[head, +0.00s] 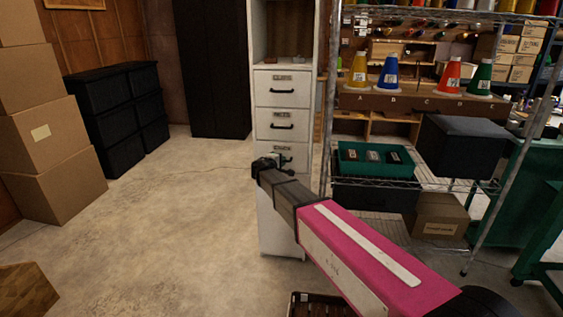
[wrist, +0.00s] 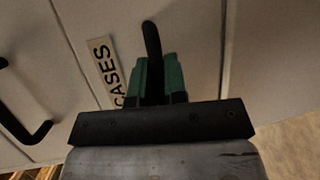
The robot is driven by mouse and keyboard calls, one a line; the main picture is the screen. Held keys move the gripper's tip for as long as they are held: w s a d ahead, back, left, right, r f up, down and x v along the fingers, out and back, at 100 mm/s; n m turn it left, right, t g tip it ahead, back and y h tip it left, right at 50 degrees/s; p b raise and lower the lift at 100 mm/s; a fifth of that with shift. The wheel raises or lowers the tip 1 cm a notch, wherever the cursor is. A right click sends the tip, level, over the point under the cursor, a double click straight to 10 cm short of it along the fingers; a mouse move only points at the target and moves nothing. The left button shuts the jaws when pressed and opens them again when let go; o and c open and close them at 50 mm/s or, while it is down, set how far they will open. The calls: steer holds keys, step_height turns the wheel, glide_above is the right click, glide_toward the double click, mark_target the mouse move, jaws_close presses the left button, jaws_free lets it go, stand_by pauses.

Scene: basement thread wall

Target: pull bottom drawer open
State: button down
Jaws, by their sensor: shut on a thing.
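A white drawer cabinet (head: 284,122) stands at centre in the head view, its labelled drawers stacked, each with a black handle. The lowest labelled drawer (head: 290,150) is partly hidden by my arm. My gripper (head: 267,162) is at its front. In the wrist view, my gripper's green fingers (wrist: 158,76) are shut around a black handle (wrist: 152,42), beside a label reading CASES (wrist: 106,70). Another black handle (wrist: 20,112) on the neighbouring front is to the left. I cannot tell whether the held drawer stands out from the cabinet.
A wire shelf rack (head: 330,120) stands close on the right, with coloured cones and a green tray (head: 345,172). Cardboard boxes (head: 50,150) and black bins (head: 105,110) are at left. The concrete floor (head: 170,225) left of the cabinet is clear.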

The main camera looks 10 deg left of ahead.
steer(key=s, duration=2.3)
steer(key=shift+s, duration=0.1)
steer(key=c, duration=1.4)
jaws_free()
steer(key=shift+c, duration=0.2)
steer(key=v, duration=1.1)
steer(key=shift+d, duration=0.1)
